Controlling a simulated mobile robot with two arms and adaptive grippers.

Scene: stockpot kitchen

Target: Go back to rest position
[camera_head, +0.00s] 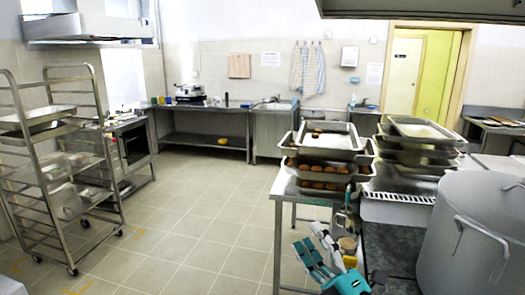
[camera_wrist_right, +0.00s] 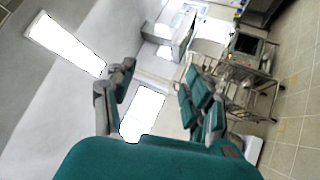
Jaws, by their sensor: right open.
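My right gripper (camera_head: 309,241), with teal pads, shows at the lower middle of the head view, in front of the metal table with the trays. In the right wrist view its two fingers (camera_wrist_right: 158,82) stand apart with nothing between them. The jaws are open and empty. My left gripper does not show in either view.
Stacked trays with brown round items (camera_head: 318,176) stand on the metal table (camera_head: 287,188) near the gripper. A large stockpot (camera_head: 475,235) is at the right. A wheeled rack (camera_head: 62,170) stands at the left. The tiled floor (camera_head: 190,225) between is clear.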

